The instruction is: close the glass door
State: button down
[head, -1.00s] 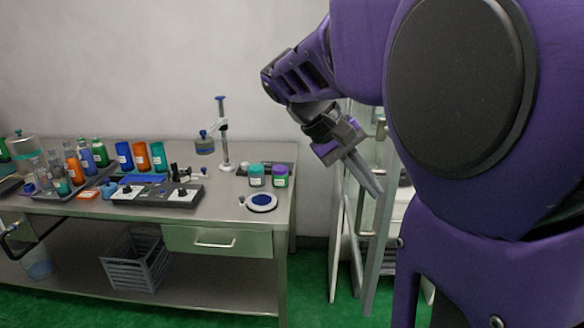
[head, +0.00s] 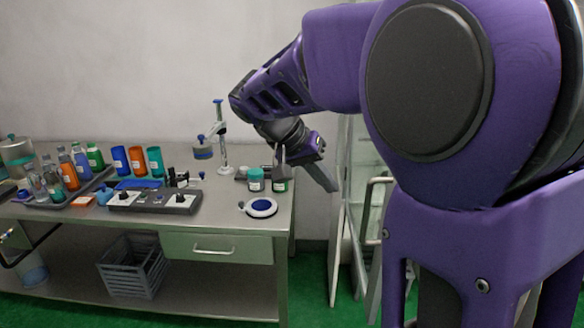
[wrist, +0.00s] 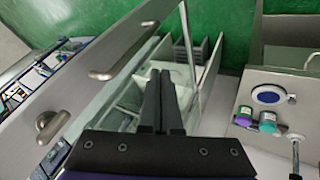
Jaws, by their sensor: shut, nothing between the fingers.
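The glass door (head: 376,268) stands open to the right of the steel table, with a grey frame and a bar handle (head: 376,190). My arm hides much of it and of the cabinet behind. My gripper (head: 327,182) is shut and empty, left of the handle and pointing down to the right. In the wrist view the shut fingers (wrist: 160,80) are in front of pale panels and glass. A grey frame with a handle (wrist: 122,58) runs diagonally at upper left there. I cannot tell whether the fingers touch the glass.
The steel table (head: 222,222) stands at left, with a teal-lidded jar (head: 256,180) and a round blue-centred dish (head: 261,208) near its right end. Bottles and trays fill its left. Green floor (head: 312,290) shows between table and cabinet.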

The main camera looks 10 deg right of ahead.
jog(key=shift+s+d+f, duration=0.25)
jog(key=shift+d+f, duration=0.05)
jog(key=shift+d, duration=0.55)
jog(key=shift+s+d+f, duration=0.25)
jog(key=shift+d+f, duration=0.05)
jog(key=shift+d, duration=0.5)
jog(key=shift+s+d+f, duration=0.25)
jog(key=shift+d+f, duration=0.05)
jog(key=shift+d, duration=0.55)
jog(key=shift+d, duration=0.1)
